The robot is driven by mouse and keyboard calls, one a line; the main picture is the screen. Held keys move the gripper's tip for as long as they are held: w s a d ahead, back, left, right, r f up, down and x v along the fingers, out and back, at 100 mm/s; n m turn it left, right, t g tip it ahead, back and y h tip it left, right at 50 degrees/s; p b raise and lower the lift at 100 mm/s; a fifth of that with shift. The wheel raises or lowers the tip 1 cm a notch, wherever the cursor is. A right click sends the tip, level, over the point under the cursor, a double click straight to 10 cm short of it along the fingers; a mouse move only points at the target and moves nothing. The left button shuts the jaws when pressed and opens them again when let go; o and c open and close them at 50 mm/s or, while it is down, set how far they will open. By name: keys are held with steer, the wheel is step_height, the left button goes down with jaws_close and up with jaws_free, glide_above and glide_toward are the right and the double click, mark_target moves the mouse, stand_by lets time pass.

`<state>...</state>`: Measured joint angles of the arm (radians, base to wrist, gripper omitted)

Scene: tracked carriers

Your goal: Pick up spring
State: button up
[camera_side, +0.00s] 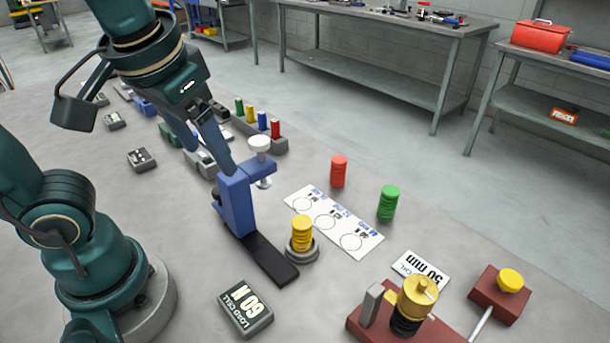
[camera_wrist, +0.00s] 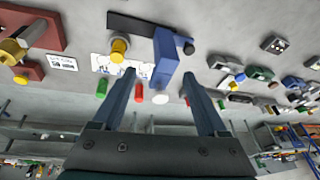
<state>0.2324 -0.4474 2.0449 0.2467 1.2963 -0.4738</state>
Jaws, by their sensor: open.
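A red coil spring (camera_side: 339,172) and a green coil spring (camera_side: 387,203) stand upright on the table behind a white marked card (camera_side: 363,243). A yellow coil spring (camera_side: 302,233) stands in a round grey cup at the foot of a blue press (camera_side: 237,203). The wrist view, which looks upside down, also shows the yellow (camera_wrist: 118,50), red (camera_wrist: 139,93) and green (camera_wrist: 102,88) springs. My gripper (camera_wrist: 158,73) is open, its fingers apart and empty. In the side view my gripper (camera_side: 208,155) hangs by the press's upper part, above the table, apart from these springs.
A load cell readout (camera_side: 245,307) lies in front. A red fixture (camera_side: 365,322) with a brass-topped part and a 50 mm card (camera_side: 421,269) are at the right. A rack of small coloured cylinders (camera_side: 275,128) stands behind the press.

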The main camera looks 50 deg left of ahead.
steer(key=w+n+y, duration=0.3)
steer(key=w+y, duration=0.1)
steer(key=n+t+y, duration=0.4)
steer(key=n+y, duration=0.1)
glide_above(301, 217)
steer(key=s+d, duration=0.2)
steer(key=shift+n, duration=0.4)
steer(key=f, duration=1.4)
steer(key=shift+w+f, duration=0.15)
steer(key=shift+w, duration=0.1)
steer(key=shift+f, duration=0.25)
steer(key=shift+x, duration=2.55)
steer(key=shift+d+r, duration=0.1)
jaws_close()
